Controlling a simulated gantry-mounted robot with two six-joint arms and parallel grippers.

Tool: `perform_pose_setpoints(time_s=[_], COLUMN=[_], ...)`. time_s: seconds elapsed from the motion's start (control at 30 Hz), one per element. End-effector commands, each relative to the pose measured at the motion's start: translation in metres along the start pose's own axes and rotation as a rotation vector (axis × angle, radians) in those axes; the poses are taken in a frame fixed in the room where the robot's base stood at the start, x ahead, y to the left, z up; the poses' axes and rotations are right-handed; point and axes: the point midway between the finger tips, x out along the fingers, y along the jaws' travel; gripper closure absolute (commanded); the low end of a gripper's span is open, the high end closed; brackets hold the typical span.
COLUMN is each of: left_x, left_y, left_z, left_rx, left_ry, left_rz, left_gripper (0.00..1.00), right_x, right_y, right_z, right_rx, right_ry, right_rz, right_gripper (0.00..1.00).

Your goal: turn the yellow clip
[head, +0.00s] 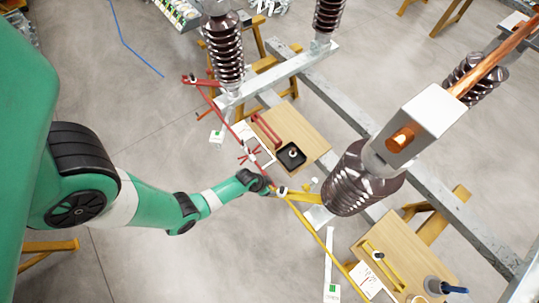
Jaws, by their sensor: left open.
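My left arm comes in from the left, and my left gripper (280,191) is at the middle of the frame. It is open and very small here. The yellow clip (304,196) is just right of the gripper, at the upper end of a yellow rod, beside the base of the brown ribbed insulator (352,183). Whether the fingers touch the clip or sit around it is too small to tell. My right gripper is not in view.
A grey metal frame (325,90) carries several ribbed insulators. A large grey block with a copper bar (480,68) is at the upper right. A wooden board (300,128) holds a black tray. Another board (405,250) is at the lower right. Open floor lies lower left.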

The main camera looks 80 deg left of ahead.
Motion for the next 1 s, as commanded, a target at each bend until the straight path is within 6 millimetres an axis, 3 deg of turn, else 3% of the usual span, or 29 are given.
perform_pose_setpoints(time_s=[0.2,0.6,1.0], left_x=[-0.0003,-0.0004,-0.0007], left_y=[0.0001,0.0001,0.0008], left_z=[-0.0003,-0.0002,-0.0001], left_rx=[0.0,0.0,-0.036], left_ry=[0.0,0.0,0.0], left_rz=[0.0,0.0,-0.016], left_gripper=[0.32,1.0,1.0], right_x=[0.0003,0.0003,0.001], right_y=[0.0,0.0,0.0], right_z=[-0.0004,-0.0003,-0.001], right_rx=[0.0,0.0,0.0], right_ry=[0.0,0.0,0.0], right_rz=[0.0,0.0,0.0], right_gripper=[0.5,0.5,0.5])
